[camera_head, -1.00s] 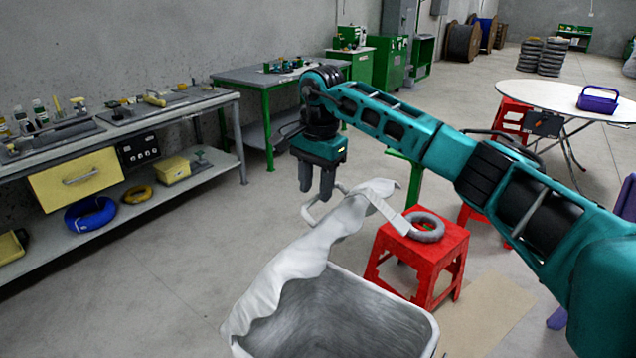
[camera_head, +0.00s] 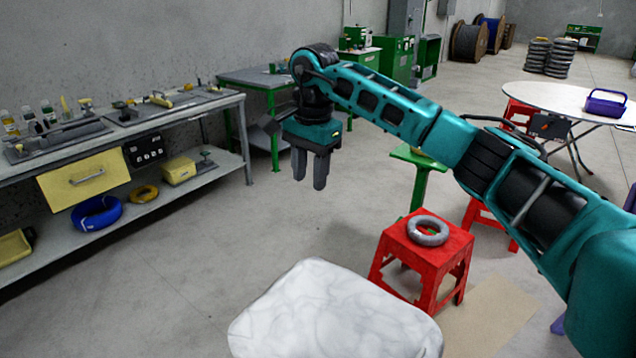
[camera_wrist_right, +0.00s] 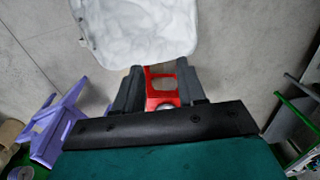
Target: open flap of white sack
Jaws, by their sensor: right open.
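The white sack (camera_head: 335,315) stands at the bottom of the head view. Its top is covered by a pale, wrinkled white surface, and its inside is hidden. It also shows at the top of the right wrist view (camera_wrist_right: 138,28). My right gripper (camera_head: 309,172) hangs fingers down, beyond the sack and apart from it. In the right wrist view its fingers (camera_wrist_right: 158,68) are spread with nothing held between them. My left gripper is not in view.
A red stool (camera_head: 425,265) with a grey ring (camera_head: 428,231) stands right of the sack. A workbench (camera_head: 190,104) with a yellow drawer runs along the left wall. A round white table (camera_head: 545,97) is at the right. The floor left of the sack is clear.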

